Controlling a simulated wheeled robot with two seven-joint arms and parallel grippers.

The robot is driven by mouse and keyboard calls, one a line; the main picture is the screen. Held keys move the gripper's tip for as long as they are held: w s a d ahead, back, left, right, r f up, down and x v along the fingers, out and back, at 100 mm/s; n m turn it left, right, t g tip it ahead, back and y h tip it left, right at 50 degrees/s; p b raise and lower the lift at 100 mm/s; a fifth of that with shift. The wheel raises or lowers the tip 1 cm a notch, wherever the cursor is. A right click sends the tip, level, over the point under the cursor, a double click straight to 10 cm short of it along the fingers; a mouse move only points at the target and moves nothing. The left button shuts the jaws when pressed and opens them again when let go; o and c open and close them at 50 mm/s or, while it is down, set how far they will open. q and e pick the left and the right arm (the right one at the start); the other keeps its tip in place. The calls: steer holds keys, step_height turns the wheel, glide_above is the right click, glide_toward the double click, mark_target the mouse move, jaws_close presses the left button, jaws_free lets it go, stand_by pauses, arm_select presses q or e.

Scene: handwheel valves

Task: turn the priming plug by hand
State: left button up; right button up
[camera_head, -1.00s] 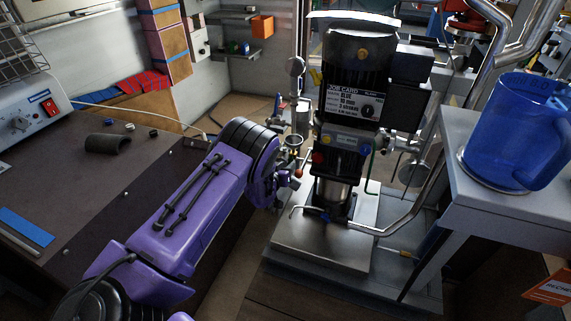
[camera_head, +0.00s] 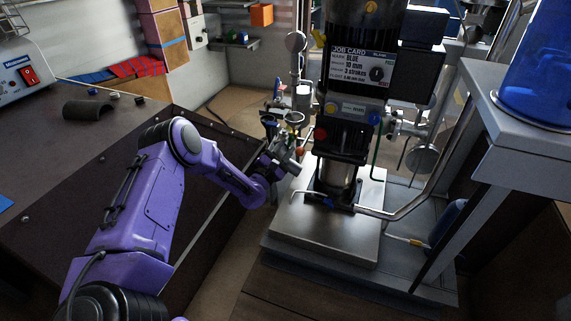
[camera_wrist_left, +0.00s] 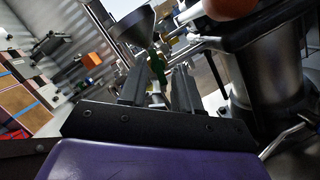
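The pump (camera_head: 345,150) stands upright on a grey plinth, with a black motor above a bright metal body. Its head carries a yellow plug (camera_head: 330,108), a blue plug (camera_head: 374,118) and a red plug (camera_head: 320,133); no label tells me which is the priming plug. My left gripper (camera_head: 288,152) is just left of the pump head, apart from the plugs. In the left wrist view its fingers (camera_wrist_left: 158,88) are parted with nothing held. Beyond them show a funnel (camera_wrist_left: 135,22) and a green part (camera_wrist_left: 157,66); an orange-red rounded part (camera_wrist_left: 228,8) is at the top edge. My right gripper is out of view.
A job card (camera_head: 357,68) reading blue, 10 mm, 3 strokes hangs on the motor. A gauge (camera_head: 295,41) and pipework stand behind my gripper. A dark bench (camera_head: 150,125) is left; a grey stand (camera_head: 515,125) with a blue jug (camera_head: 545,70) is right.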

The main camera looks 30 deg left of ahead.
arm_select(q)
steer(key=n+y, duration=0.1)
steer(key=n, duration=0.1)
steer(key=f+n+b, duration=0.1)
steer(key=n, duration=0.1)
steer(key=shift+f+n+y, duration=0.1)
steer(key=shift+n+y, duration=0.3)
steer(key=shift+d+r+n+y+b, duration=0.1)
steer(key=shift+r+n+y+b, duration=0.15)
steer(key=shift+n, duration=0.35)
steer(key=shift+r+n+y+b, duration=0.15)
steer(key=shift+n+y, duration=0.2)
steer(key=shift+n, duration=0.25)
steer(key=shift+r+n, duration=0.15)
steer(key=shift+n, duration=0.15)
steer(key=shift+s+d+r+p, duration=0.15)
steer(key=shift+s+p, duration=0.1)
steer(key=shift+p, duration=0.3)
steer(key=shift+s+d+p, duration=0.25)
steer(key=shift+s+p, duration=0.2)
steer(key=shift+s, duration=0.65)
steer(key=shift+s+d+p, duration=0.2)
steer(key=shift+s+p, duration=0.2)
steer(key=shift+s, duration=0.65)
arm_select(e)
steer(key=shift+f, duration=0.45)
